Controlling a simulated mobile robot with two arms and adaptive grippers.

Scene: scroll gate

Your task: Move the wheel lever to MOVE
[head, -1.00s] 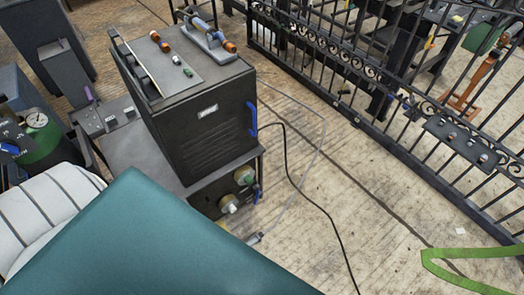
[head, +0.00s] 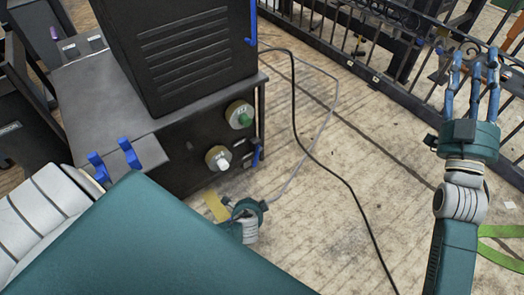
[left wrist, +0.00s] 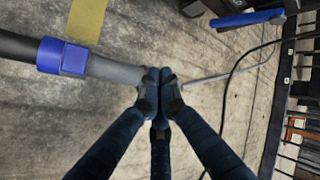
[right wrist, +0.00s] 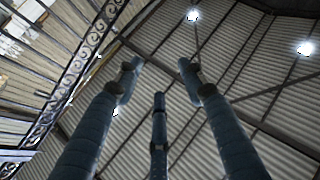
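The dark cart (head: 190,155) has a small blue lever (head: 257,153) low on its right corner. A blue handle (left wrist: 248,18) also shows at the top of the left wrist view. I cannot tell for sure which part is the wheel lever, and no MOVE mark is readable. My right gripper (head: 474,72) is open, empty and raised, far from the cart.
A dark cabinet (head: 185,45) stands on the cart. Two round plugs, one green (head: 240,115) and one white (head: 218,158), sit on its face. A black cable (head: 310,150) crosses the wooden floor. A metal fence (head: 400,60) stands behind. The floor between is otherwise open.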

